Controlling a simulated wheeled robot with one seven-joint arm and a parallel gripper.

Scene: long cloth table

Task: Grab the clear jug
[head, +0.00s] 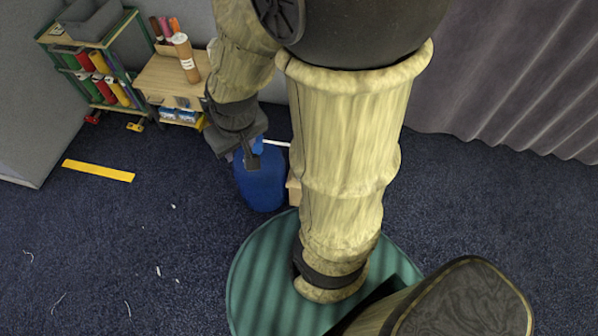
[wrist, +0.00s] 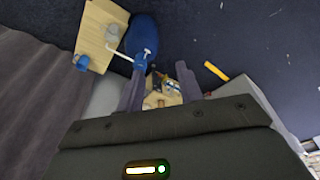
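The blue barrel also shows in the wrist view (wrist: 142,32), beside a wooden board (wrist: 98,38) with a small blue object (wrist: 82,63). A wooden table (head: 165,80) and a shelf rack (head: 95,65) stand back left. A yellow strip (head: 98,170) lies on open carpet.

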